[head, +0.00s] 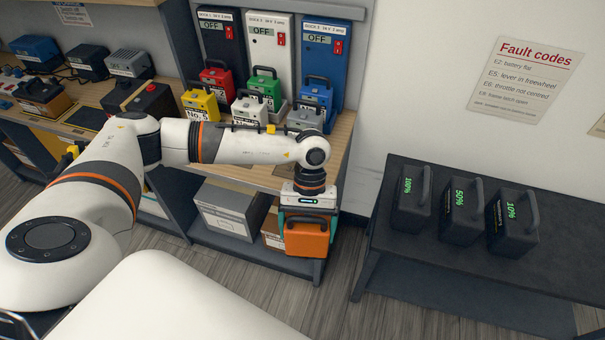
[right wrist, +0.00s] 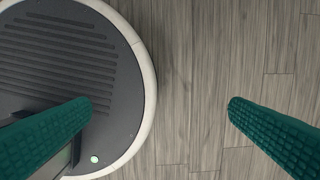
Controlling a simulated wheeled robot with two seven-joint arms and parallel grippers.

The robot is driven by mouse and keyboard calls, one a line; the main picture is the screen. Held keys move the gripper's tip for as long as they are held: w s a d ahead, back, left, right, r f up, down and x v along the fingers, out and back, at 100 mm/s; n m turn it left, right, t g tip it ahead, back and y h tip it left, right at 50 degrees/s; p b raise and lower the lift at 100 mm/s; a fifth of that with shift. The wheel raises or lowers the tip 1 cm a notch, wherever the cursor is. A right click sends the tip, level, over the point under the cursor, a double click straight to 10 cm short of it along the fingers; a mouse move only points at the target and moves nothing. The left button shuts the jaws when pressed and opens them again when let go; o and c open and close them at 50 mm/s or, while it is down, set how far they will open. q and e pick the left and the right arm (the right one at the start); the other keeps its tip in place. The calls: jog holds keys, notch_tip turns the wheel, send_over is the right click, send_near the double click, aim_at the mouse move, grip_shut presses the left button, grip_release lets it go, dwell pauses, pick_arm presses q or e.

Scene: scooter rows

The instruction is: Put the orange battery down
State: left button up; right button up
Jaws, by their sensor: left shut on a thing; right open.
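The orange battery (head: 306,239) hangs upright in the head view, in front of the right end of the wooden bench. My left gripper (head: 306,213) points down and is shut on its top; the fingers and the grip itself are mostly hidden by the hand. The battery is in the air, apart from the bench and from the dark table to the right. My right gripper (right wrist: 160,112) is open and empty in the right wrist view, its two green ribbed fingers wide apart over the floor.
The wooden bench (head: 262,176) holds several coloured batteries below three charger docks (head: 270,45) reading OFF. The dark table (head: 430,235) at right carries three black batteries (head: 461,213) marked 100%, 50% and 10%; its front part is bare. Boxes (head: 228,208) sit on the bench's lower shelf.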

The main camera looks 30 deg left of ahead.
pick_arm(q)
jog(key=w+a+r+n+t+y+b, duration=0.1)
jog(key=w+a+r+n+t+b, duration=0.2)
jog(key=w+a+n, duration=0.6)
jog(key=w+a+r+n+t+y+b, duration=0.1)
jog(key=w+a+r+n+t+b, duration=0.15)
jog(key=w+n, duration=0.7)
jog(key=w+a+r+n+t+y+b, duration=0.15)
jog(key=w+a+r+n+t, duration=0.35)
jog(key=n, duration=1)
notch_tip(320, 180, down, 10)
jog(key=s+g+p, duration=0.1)
jog(key=g, duration=0.1)
jog(key=shift+s+a+f+h, duration=0.15)
jog(key=shift+s+a+h, duration=0.2)
jog(key=shift+a, duration=0.1)
jog(key=o, duration=1.7)
jog(key=shift+s+f, duration=0.1)
jog(key=shift+f, duration=0.1)
jog(key=shift+o, duration=0.2)
jog(key=shift+d+r, duration=0.1)
pick_arm(e)
notch_tip(320, 180, down, 6)
jog(key=a, duration=0.1)
jog(key=shift+f, duration=0.25)
jog(key=shift+a, duration=0.1)
